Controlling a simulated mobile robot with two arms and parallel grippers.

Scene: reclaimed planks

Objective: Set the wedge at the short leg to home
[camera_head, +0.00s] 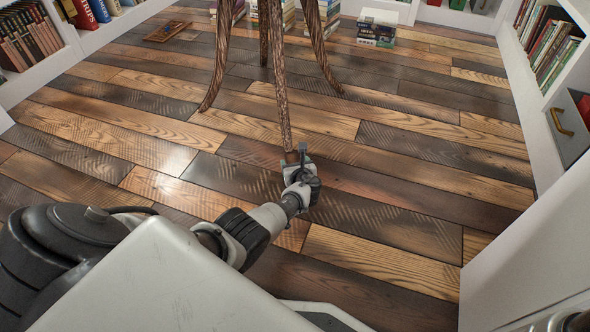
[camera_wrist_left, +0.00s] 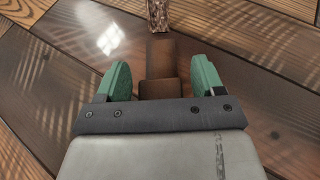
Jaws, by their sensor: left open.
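A dark four-legged wooden stand (camera_head: 219,60) stands on the plank floor. Its nearest leg (camera_head: 281,100) comes down just in front of my left gripper. That leg's foot (camera_wrist_left: 158,14) shows at the top of the left wrist view. The wedge (camera_wrist_left: 162,64) is a small brown block on the floor, its thin end toward the leg or just short of it; I cannot tell if they touch. My left gripper (camera_wrist_left: 160,82) is open, its green fingers on either side of the wedge with a gap on each side. In the head view the left gripper (camera_head: 298,165) largely hides the wedge. My right gripper is not in view.
Stacks of books (camera_head: 377,27) stand on the floor behind the stand. A framed brown panel (camera_head: 167,31) lies at the back left. White bookshelves line both sides, with a grey drawer (camera_head: 572,125) at right. The floor around the leg is clear.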

